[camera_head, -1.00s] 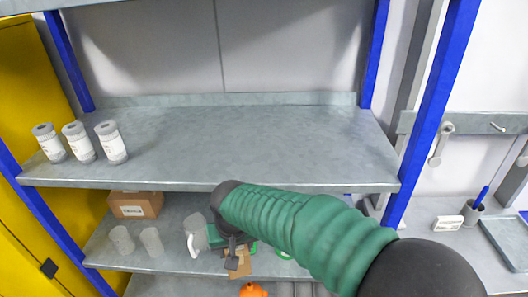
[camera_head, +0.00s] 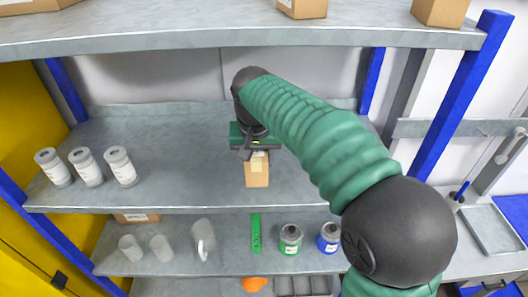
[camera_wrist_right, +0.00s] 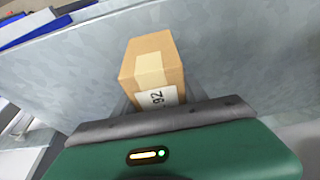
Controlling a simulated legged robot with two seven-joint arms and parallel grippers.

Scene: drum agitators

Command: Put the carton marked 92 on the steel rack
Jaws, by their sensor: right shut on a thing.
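The carton marked 92 (camera_head: 257,174) is a small brown box with a tape strip. Its 92 label shows in the right wrist view, where the carton (camera_wrist_right: 152,62) sits just past the gripper's edge. My right gripper (camera_head: 253,152) is shut on the carton, over the middle shelf of the steel rack (camera_head: 185,150). I cannot tell whether the carton touches the shelf. The gripper's fingers are mostly hidden in the wrist view. My left gripper is not in view.
Several white-labelled jars (camera_head: 88,166) stand at the shelf's left. The shelf is bare around the carton. The top shelf (camera_head: 200,35) holds brown boxes overhead. The lower shelf (camera_head: 190,260) holds cups, a green can (camera_head: 290,240) and a blue can (camera_head: 329,238). Blue posts frame the rack.

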